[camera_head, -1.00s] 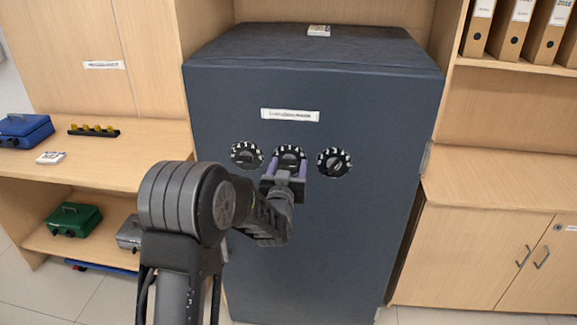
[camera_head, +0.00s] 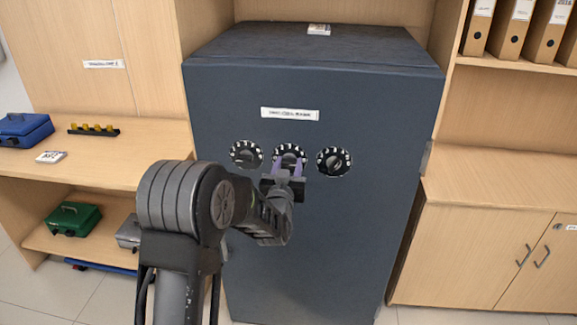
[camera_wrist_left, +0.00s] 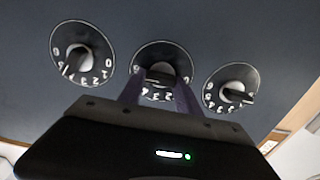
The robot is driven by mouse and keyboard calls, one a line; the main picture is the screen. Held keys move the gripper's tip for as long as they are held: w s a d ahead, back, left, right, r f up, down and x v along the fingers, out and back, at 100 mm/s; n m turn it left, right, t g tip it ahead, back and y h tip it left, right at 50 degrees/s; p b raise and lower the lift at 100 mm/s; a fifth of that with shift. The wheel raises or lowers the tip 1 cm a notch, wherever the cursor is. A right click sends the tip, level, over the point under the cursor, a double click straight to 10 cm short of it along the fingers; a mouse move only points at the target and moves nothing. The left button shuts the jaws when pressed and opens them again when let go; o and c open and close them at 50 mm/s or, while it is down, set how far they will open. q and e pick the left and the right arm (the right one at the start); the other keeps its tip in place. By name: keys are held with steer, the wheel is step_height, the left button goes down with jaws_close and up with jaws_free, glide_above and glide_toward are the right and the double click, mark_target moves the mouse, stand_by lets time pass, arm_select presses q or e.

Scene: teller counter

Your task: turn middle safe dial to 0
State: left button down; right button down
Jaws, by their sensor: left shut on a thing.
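The dark blue safe (camera_head: 310,240) stands upright with three black numbered dials in a row on its front. The middle dial (camera_head: 290,151) is partly hidden behind my left gripper (camera_head: 288,165). The left gripper's purple fingers are shut on the middle dial's knob. In the left wrist view the middle dial (camera_wrist_left: 165,51) sits between the two fingers (camera_wrist_left: 160,88); which number it points to cannot be told. The left dial (camera_head: 246,154) and right dial (camera_head: 334,161) are untouched. My right gripper is not in view.
A white label (camera_head: 290,114) is above the dials. A wooden shelf with a blue cash box (camera_head: 24,130) and a green cash box (camera_head: 73,219) is at the left. A wooden cabinet (camera_head: 480,250) is at the right.

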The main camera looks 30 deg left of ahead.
arm_select(q)
steer(key=n+b, duration=0.5)
steer(key=b, duration=0.2)
steer(key=n+b, duration=0.5)
steer(key=b, duration=0.3)
steer(key=n+b, duration=0.6)
steer(key=b, duration=0.2)
steer(key=shift+s+a+f, duration=0.1)
steer(key=shift+a+f, duration=0.15)
steer(key=shift+f, duration=0.05)
steer(key=shift+n+b, duration=0.85)
steer(key=shift+n, duration=0.05)
steer(key=n+b, duration=0.2)
steer(key=shift+n, duration=0.4)
steer(key=n+b, duration=0.8)
steer(key=n, duration=0.7)
steer(key=shift+f+b, duration=0.15)
steer(key=shift+b, duration=0.25)
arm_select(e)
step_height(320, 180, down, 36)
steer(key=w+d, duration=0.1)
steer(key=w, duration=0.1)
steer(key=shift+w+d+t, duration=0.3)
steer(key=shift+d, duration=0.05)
arm_select(q)
steer(key=shift+d, duration=0.1)
